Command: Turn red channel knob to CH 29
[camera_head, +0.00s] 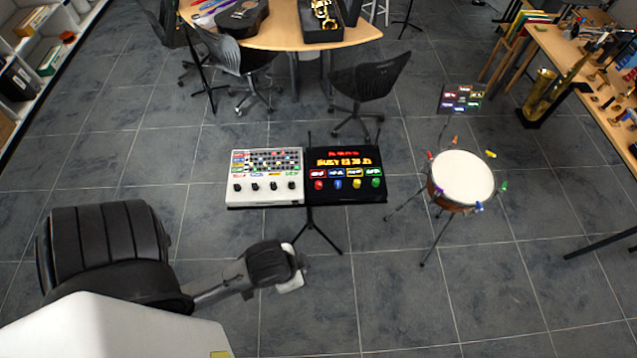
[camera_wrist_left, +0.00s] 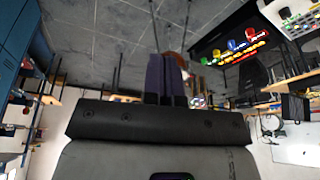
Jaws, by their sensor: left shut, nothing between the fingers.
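The red channel knob (camera_head: 318,184) is the leftmost of several coloured knobs on the black panel (camera_head: 347,198) in the head view. A blue knob (camera_head: 338,184), a yellow knob (camera_head: 357,183) and a green knob (camera_head: 376,182) are beside it. An orange-red display (camera_head: 343,162) glows above; its digits are too small to read surely. In the left wrist view the red knob (camera_wrist_left: 250,33) appears at upper right, upside down. My left gripper (camera_wrist_left: 167,78) is shut and empty, apart from the panel. In the head view its hand (camera_head: 272,265) is below and left of the panel. My right gripper is not in view.
A white panel (camera_head: 265,198) with black knobs adjoins the black one on a thin tripod stand (camera_head: 318,232). A drum (camera_head: 463,178) on legs stands to the right. Black chairs (camera_head: 368,84) and a round table (camera_head: 283,38) are behind.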

